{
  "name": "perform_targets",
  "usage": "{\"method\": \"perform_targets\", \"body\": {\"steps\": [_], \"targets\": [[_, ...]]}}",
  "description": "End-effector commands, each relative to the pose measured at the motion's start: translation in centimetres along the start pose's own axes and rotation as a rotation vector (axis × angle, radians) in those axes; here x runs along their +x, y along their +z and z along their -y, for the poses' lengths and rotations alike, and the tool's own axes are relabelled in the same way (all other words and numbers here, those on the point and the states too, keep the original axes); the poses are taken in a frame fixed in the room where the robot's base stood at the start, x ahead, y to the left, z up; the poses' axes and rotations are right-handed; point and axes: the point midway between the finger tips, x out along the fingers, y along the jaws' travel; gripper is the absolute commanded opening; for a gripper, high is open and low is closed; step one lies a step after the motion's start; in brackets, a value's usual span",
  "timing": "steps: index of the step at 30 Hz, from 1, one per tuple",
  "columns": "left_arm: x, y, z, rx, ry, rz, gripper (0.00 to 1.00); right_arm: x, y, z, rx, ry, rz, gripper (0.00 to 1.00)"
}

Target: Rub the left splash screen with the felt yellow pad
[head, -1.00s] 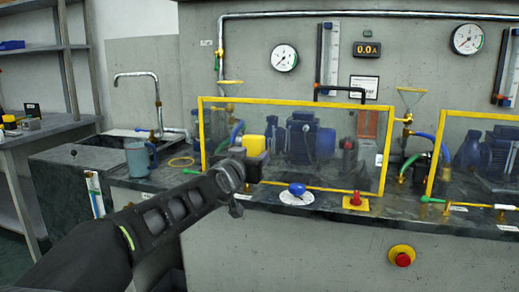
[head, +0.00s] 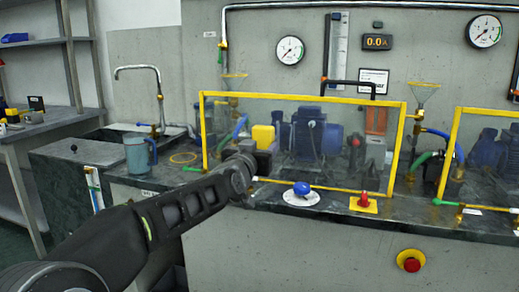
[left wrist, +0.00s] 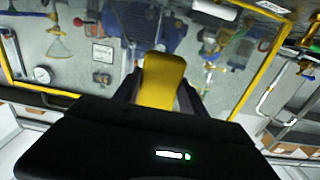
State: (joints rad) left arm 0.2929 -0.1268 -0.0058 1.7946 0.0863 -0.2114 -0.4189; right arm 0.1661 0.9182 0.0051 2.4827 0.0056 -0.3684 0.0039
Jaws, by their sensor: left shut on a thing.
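The left splash screen (head: 335,100) is a clear pane in a yellow frame, standing upright on the counter in front of a blue pump. My left gripper (head: 262,152) is in front of its left half, shut on the felt yellow pad (head: 263,136). In the left wrist view the pad (left wrist: 163,80) sits between the dark fingers, with the pane and its yellow frame (left wrist: 262,65) beyond it. I cannot tell whether the pad touches the pane. My right gripper is not in view.
A blue-grey jug (head: 138,154) and a sink tap (head: 155,95) are at the left. A blue knob (head: 301,189) and a red knob (head: 364,199) are on the counter before the screen. A second yellow-framed screen (head: 447,155) stands at the right. A red stop button (head: 411,264) is below.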

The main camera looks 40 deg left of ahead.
Motion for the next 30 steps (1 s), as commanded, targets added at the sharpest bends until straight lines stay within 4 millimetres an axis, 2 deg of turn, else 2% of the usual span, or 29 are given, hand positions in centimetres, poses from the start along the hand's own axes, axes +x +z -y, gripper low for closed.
{"method": "perform_targets", "body": {"steps": [6, 12, 30], "targets": [[2.3, 0.1, 0.0, 0.000, 0.001, 0.002, 0.17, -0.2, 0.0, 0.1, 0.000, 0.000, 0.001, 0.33], [3.7, 0.0, 0.0, 0.000, 0.000, 0.000, 0.17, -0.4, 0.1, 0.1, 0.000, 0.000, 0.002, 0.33], [4.1, 0.0, 0.0, 0.000, 0.000, 0.000, 0.17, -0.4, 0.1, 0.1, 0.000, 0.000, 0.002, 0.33]]}}
